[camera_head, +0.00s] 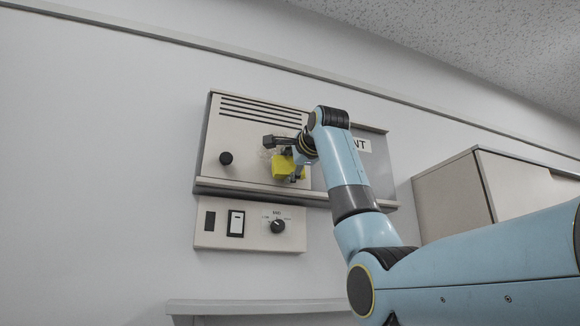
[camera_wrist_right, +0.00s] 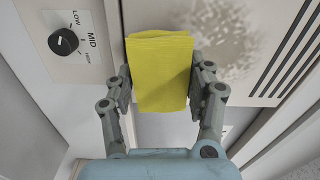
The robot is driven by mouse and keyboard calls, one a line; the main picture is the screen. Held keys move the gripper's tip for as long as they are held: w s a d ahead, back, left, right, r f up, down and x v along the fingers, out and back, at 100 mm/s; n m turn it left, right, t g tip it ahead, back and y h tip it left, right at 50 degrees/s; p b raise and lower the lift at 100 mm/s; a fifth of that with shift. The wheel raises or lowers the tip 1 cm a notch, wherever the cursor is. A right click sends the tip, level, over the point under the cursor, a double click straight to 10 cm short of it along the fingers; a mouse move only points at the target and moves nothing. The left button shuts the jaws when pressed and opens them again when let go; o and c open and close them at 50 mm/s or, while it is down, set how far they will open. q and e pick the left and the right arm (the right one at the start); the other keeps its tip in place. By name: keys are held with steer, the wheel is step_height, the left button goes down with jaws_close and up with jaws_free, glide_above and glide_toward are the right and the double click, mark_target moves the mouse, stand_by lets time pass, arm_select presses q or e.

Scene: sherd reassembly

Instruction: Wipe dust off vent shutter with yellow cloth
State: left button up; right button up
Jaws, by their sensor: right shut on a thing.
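My right gripper (camera_head: 290,157) is shut on a yellow cloth (camera_head: 286,168) in front of the vent shutter (camera_head: 238,141), a beige panel with dark slots along its top and a black knob at its left. The right wrist view shows the folded cloth (camera_wrist_right: 158,72) between both fingers. A grey speckled dust patch (camera_wrist_right: 226,38) lies on the panel beside the cloth; the arm and cloth partly hide it in the head view. I cannot tell whether the cloth touches the panel. My left gripper is not in view.
Below the vent is a control plate (camera_head: 215,238) with a rocker switch (camera_head: 236,223) and a dial (camera_head: 277,226). A partly hidden label (camera_head: 361,145) shows "NT". A beige cabinet (camera_head: 452,196) stands at the right. A ledge (camera_head: 250,306) runs below. The wall at left is clear.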

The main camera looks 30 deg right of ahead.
steer(key=shift+x, duration=0.9)
steer(key=shift+r, duration=0.2)
